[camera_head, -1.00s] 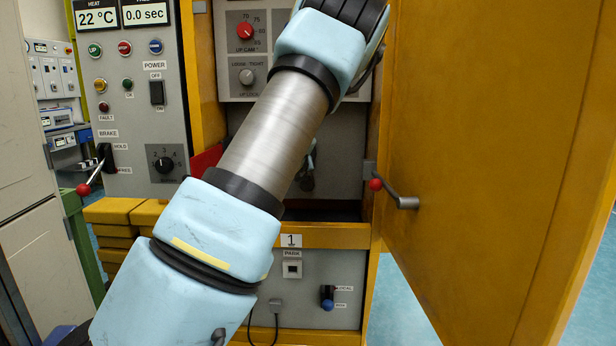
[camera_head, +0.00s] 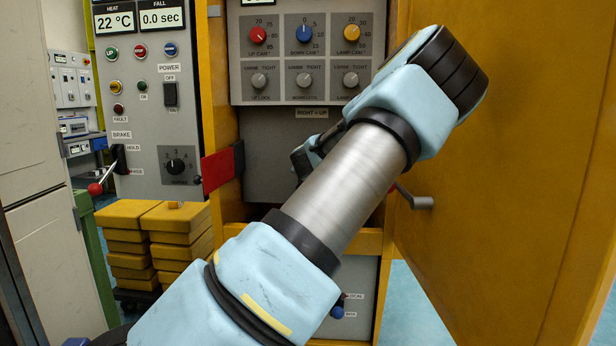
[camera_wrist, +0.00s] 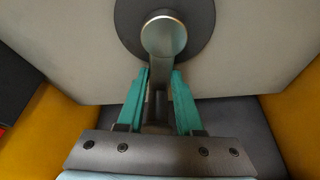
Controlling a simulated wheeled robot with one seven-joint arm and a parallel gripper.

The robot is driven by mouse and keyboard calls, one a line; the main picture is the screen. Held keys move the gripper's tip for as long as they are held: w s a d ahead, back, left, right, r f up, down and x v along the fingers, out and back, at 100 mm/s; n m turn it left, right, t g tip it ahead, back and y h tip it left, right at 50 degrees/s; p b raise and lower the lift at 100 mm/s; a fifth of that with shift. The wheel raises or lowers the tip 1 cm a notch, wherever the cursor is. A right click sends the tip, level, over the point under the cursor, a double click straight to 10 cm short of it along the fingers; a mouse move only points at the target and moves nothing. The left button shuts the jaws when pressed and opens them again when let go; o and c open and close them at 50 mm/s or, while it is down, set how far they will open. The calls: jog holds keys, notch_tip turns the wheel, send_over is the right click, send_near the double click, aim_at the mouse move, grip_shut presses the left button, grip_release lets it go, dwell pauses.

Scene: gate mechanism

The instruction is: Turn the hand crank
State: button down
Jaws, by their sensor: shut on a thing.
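The hand crank (camera_wrist: 165,38) shows in the wrist view as a round metal end in front of a dark disc (camera_wrist: 205,25) on a pale panel. My gripper (camera_wrist: 160,85) has its two teal fingers on either side of the crank's dark lower part (camera_wrist: 158,105), shut on it. How far the fingers wrap it is hard to see. In the head view my arm crosses in front of the cabinet and hides the crank and my fingertips.
A yellow door (camera_head: 500,150) stands open at the right with a grey lever (camera_head: 423,202). A red plate (camera_head: 218,170) sticks out left of the cabinet opening. A red-knobbed brake lever (camera_head: 107,178) is on the left panel. Yellow blocks (camera_head: 175,217) are stacked below.

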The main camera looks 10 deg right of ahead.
jog(key=shift+a, duration=0.25)
jog(key=c, duration=0.6)
grip_release()
jog(key=shift+d, duration=0.1)
jog(key=shift+o, duration=0.2)
jog(key=shift+s+d+r, duration=0.1)
jog(key=shift+s+r, duration=0.05)
jog(key=shift+s, duration=0.25)
jog(key=v, duration=1)
jog(key=shift+p, duration=0.35)
jog(key=shift+w, duration=0.1)
